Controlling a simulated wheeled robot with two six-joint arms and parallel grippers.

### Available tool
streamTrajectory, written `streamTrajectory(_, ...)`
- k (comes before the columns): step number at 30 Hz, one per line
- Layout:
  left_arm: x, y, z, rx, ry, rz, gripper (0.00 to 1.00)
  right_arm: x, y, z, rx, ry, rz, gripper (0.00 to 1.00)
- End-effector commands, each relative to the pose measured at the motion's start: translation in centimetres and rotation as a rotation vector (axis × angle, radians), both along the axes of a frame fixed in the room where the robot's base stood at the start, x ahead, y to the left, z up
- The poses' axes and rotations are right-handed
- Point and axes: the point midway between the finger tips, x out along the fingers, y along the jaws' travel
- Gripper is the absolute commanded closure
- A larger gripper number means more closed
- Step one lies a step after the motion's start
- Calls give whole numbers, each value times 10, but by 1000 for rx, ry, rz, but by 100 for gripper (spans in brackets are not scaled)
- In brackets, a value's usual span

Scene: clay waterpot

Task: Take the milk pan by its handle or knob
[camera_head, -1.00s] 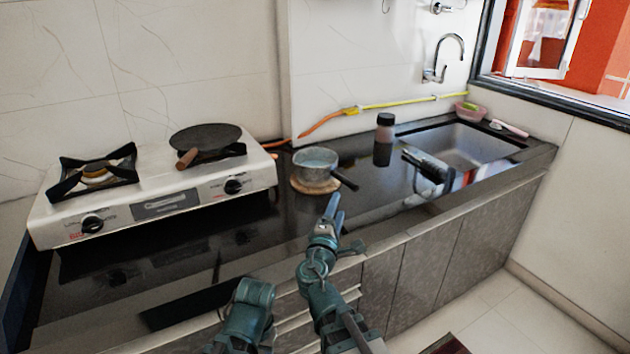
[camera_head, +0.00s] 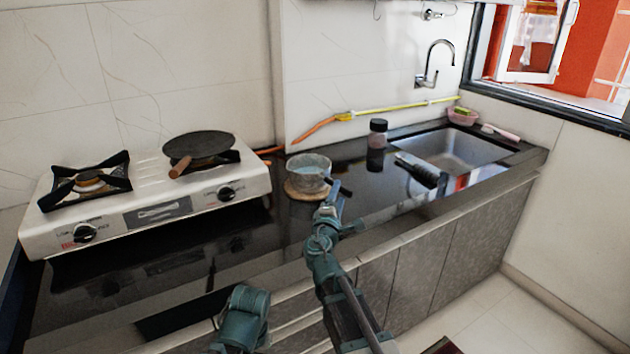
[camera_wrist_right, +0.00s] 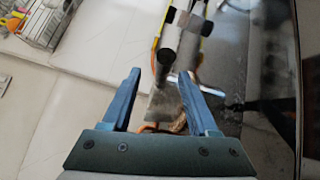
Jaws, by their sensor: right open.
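The milk pan (camera_head: 309,168) is a small grey pot with a dark handle (camera_head: 341,187) that points toward the right and front. It stands on a round wooden board (camera_head: 303,194) on the black counter. My right gripper (camera_head: 332,198) is open, with its fingers close to the handle in the head view; I cannot tell whether they touch it. In the right wrist view, the blue fingers of my right gripper (camera_wrist_right: 159,76) stand apart, with a dark round end and a grey surface between and beyond them. My left gripper is out of view.
A white two-burner stove (camera_head: 155,207) with a dark flat pan (camera_head: 199,144) stands at the left. A dark-capped jar (camera_head: 376,138), a dark object (camera_head: 421,170) and the sink (camera_head: 452,149) are at the right. The counter (camera_head: 215,250) in front of the stove is clear.

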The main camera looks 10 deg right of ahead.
Motion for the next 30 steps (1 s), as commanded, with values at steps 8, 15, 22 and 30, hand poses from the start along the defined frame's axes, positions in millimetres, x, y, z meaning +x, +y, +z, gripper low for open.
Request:
streamTrajectory(8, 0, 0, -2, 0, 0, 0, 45, 39, -15, -2, 0, 0, -2, 40)
streamTrajectory(15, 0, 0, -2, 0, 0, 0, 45, 42, -18, -2, 0, 0, 0, 40)
streamTrajectory(22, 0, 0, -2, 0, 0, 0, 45, 42, -18, -2, 0, 0, 0, 73)
streamTrajectory(30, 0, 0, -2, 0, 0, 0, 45, 42, -18, -2, 0, 0, 0, 100)
